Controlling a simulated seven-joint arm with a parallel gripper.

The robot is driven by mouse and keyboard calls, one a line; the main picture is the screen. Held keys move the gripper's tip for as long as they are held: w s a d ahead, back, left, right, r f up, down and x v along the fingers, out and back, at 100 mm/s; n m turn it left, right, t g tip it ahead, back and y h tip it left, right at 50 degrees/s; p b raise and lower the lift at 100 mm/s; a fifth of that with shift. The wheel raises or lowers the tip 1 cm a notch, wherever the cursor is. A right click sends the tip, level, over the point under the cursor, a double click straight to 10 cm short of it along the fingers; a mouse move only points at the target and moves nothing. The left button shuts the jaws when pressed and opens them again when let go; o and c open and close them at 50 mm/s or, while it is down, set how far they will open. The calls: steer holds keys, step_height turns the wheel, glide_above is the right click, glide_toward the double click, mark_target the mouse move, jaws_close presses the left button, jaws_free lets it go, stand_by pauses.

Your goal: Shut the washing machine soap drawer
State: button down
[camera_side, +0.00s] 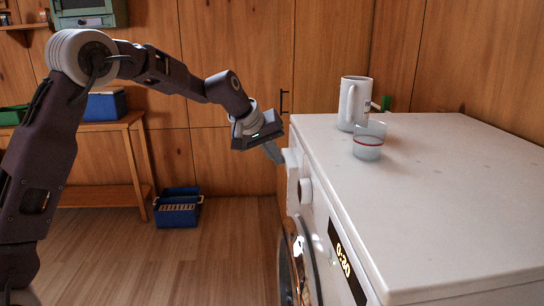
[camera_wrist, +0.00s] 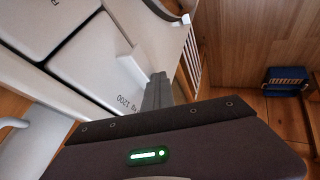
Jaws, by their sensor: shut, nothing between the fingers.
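The white washing machine (camera_side: 430,200) stands on the right, its front facing left in the side view. Its soap drawer (camera_side: 291,163) is at the far upper end of that front, and its face stands out a little from the panel. In the wrist view the drawer's pale rounded front (camera_wrist: 92,58) fills the upper left. My gripper (camera_side: 277,155) is shut and empty, its fingertips at the drawer's face; I cannot tell whether they touch. In the wrist view the closed grey fingers (camera_wrist: 157,82) are beside the drawer front. How far the drawer sticks out is hard to judge.
A white mug (camera_side: 354,104) and a clear glass with a red band (camera_side: 368,141) stand on the machine's top. A knob (camera_side: 304,191), a lit display (camera_side: 344,262) and the round door (camera_side: 301,262) are on its front. A blue crate (camera_side: 178,208) sits on the floor; the floor before the machine is clear.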

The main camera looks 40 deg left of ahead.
steer(key=shift+w+d, duration=0.15)
steer(key=shift+d, duration=0.1)
steer(key=s+a+r, duration=0.4)
steer(key=s+r, duration=0.4)
steer(key=s, duration=0.1)
steer(key=s+d+m+g, duration=0.15)
steer(key=s+d, duration=0.25)
steer(key=s, duration=0.6)
steer(key=s+d+m+t, duration=0.1)
steer(key=s+d+m, duration=0.25)
steer(key=s, duration=0.65)
steer(key=s+f+m+g, duration=0.1)
steer(key=s+f, duration=0.5)
steer(key=s, duration=0.7)
steer(key=shift+s+d+m+y, duration=0.15)
steer(key=shift+d+m+y, duration=0.2)
steer(key=shift+m, duration=0.55)
